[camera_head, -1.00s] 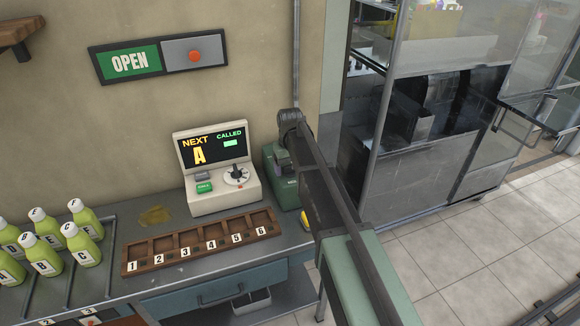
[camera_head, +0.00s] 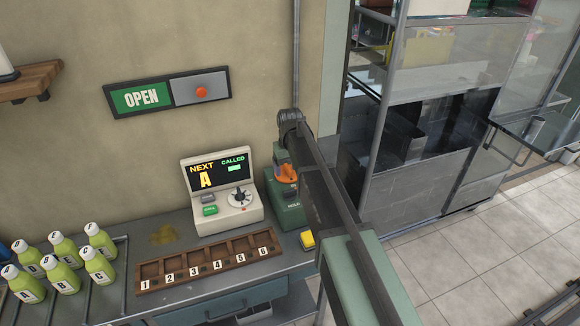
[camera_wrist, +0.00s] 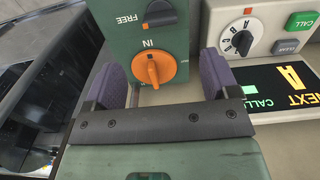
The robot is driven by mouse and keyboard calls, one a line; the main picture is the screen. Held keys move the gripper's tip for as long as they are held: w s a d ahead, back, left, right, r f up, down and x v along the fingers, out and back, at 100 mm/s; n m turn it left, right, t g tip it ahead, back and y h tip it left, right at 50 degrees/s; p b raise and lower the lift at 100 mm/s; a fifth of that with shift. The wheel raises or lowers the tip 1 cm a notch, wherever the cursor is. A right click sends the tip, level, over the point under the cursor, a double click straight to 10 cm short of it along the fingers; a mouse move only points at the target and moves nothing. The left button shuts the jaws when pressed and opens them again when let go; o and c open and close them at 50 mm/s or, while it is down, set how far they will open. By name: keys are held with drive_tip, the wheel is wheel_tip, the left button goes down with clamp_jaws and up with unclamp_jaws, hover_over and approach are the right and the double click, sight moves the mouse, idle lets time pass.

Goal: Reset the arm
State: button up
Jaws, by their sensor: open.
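My gripper (camera_wrist: 162,66) shows in the wrist view with its two purple fingers spread apart, open and with nothing held. An orange knob (camera_wrist: 153,70) marked IN, on a green control box (camera_wrist: 172,48), appears between the fingers; I cannot tell whether they touch it. A dark knob (camera_wrist: 160,14) marked FREE is above it. In the head view, the green box (camera_head: 291,212) and its orange knob (camera_head: 287,173) stand left of my arm, which hides most of the gripper there.
The order console (camera_head: 222,195) reads NEXT A. The numbered wooden rack (camera_head: 208,262) has empty slots. Several green bottles (camera_head: 65,254) stand at left. A yellow object (camera_head: 307,240) lies near the counter's right end. A glass-sided metal cabinet (camera_head: 425,190) is at right.

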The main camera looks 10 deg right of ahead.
drive_tip(key=shift+f, duration=0.15)
drive_tip(key=s+m, duration=0.1)
drive_tip(key=s, duration=2.7)
drive_tip(key=shift+m, duration=0.4)
drive_tip(key=shift+o, duration=0.3)
